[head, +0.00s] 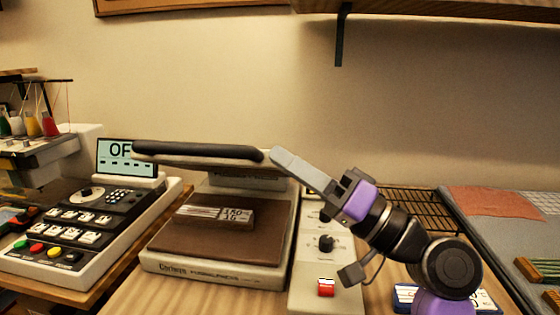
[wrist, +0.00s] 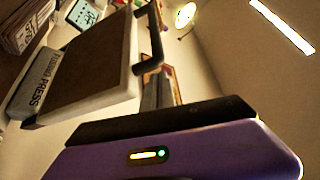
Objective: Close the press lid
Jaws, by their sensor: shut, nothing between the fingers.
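The press (head: 215,272) stands on the table in the head view, with a pale base and a brown bed. Its lid (head: 225,164) is raised, seen nearly edge-on above the bed, with a clear gap below. A black bar handle (head: 195,151) runs along the lid's near edge. My gripper (head: 277,157) is shut and empty, its grey fingertips at the handle's right end; whether they touch is unclear. In the wrist view the fingers (wrist: 160,92) point toward the black bar (wrist: 152,35) beside a brown press plate (wrist: 88,62).
A small printed plate (head: 215,216) lies on the bed. A control panel with a black knob (head: 325,243) and red switch is right of the bed. A button console (head: 80,225) stands left. A wire rack (head: 408,205) and grey mat are right. A shelf overhangs above.

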